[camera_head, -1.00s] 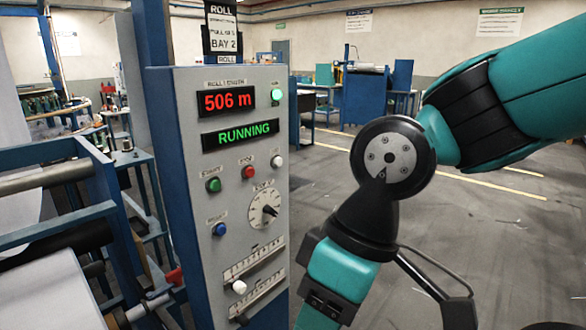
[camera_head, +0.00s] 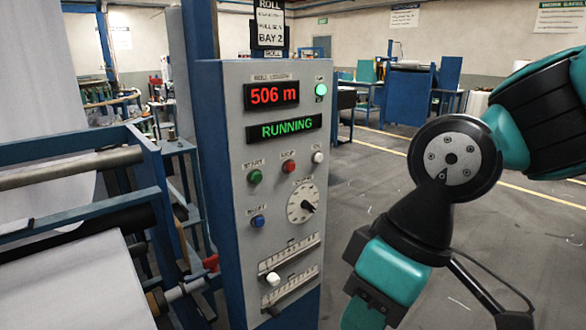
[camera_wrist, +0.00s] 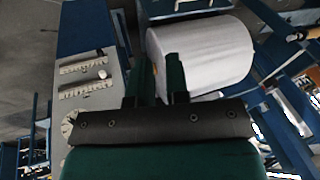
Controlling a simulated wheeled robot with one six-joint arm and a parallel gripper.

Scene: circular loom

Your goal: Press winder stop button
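The winder control panel (camera_head: 235,180) stands upright left of centre in the head view. Its red stop button (camera_head: 288,167) sits in the upper middle of the panel, below the green RUNNING display (camera_head: 285,129) and the red 506 m readout (camera_head: 271,94). My arm is to the right of the panel, apart from it; my gripper is outside the head view. In the wrist view my gripper (camera_wrist: 160,72) shows two dark green fingers with a gap between them, empty. The panel's face (camera_wrist: 95,75) lies to their left. I cannot make out the stop button there.
Near the stop button are a green start button (camera_head: 254,177), a blue button (camera_head: 258,221), a white button (camera_head: 318,157) and a dial (camera_head: 302,203). A white roll (camera_wrist: 205,55) shows behind the fingers. Open floor (camera_head: 370,200) lies right of the panel.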

